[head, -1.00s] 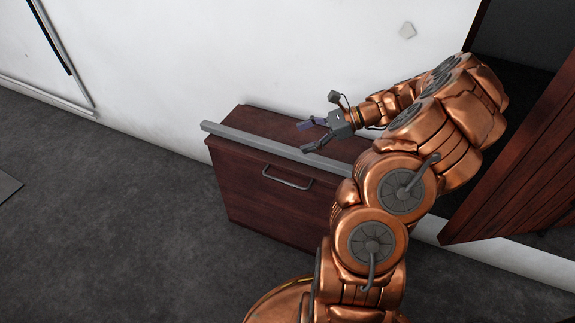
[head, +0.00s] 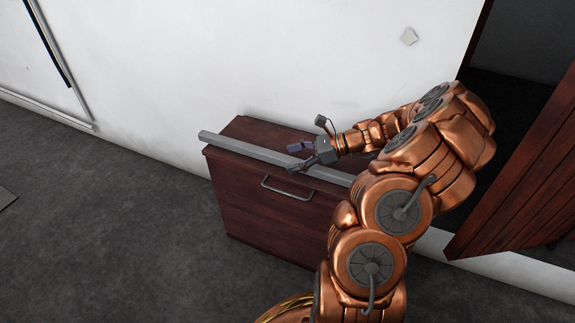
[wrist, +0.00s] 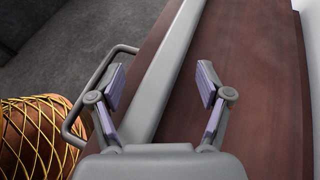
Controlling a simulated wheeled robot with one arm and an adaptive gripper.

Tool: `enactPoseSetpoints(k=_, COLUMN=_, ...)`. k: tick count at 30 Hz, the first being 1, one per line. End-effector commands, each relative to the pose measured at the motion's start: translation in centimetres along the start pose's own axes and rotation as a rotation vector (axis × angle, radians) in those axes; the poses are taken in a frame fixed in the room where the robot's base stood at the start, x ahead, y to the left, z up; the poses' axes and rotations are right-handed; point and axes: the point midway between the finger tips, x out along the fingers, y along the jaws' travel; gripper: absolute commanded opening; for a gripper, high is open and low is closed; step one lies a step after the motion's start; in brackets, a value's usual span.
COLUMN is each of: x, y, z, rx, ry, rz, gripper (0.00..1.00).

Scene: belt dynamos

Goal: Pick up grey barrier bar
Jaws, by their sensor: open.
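The grey barrier bar (head: 250,151) is a long straight bar lying along the top of a dark red wooden cabinet (head: 268,205). Its left end sticks out a little past the cabinet's edge, and its right part is hidden behind my arm. My gripper (head: 294,158) is open and empty, above the bar. In the wrist view the bar (wrist: 172,75) runs lengthwise between the two open fingers of my gripper (wrist: 160,87), nearer the left finger. I cannot tell how high the fingers are over it.
A metal handle (head: 287,188) is on the cabinet's front. The white wall (head: 250,60) stands close behind the cabinet. A dark wooden door (head: 525,170) stands open by a doorway at the right.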

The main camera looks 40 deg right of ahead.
Motion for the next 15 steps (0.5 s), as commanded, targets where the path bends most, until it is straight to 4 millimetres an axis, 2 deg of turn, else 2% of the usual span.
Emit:
enactPoseSetpoints(k=2, x=0.6, y=0.08, z=-0.06, rx=0.0, ry=-0.001, rz=0.002, gripper=0.77)
enactPoseSetpoints(k=8, x=0.62, y=0.05, z=0.03, rx=0.0, ry=-0.001, rz=0.001, gripper=0.77)
enactPoseSetpoints(k=15, x=0.61, y=0.05, z=0.03, rx=0.0, ry=-0.001, rz=0.001, gripper=0.53)
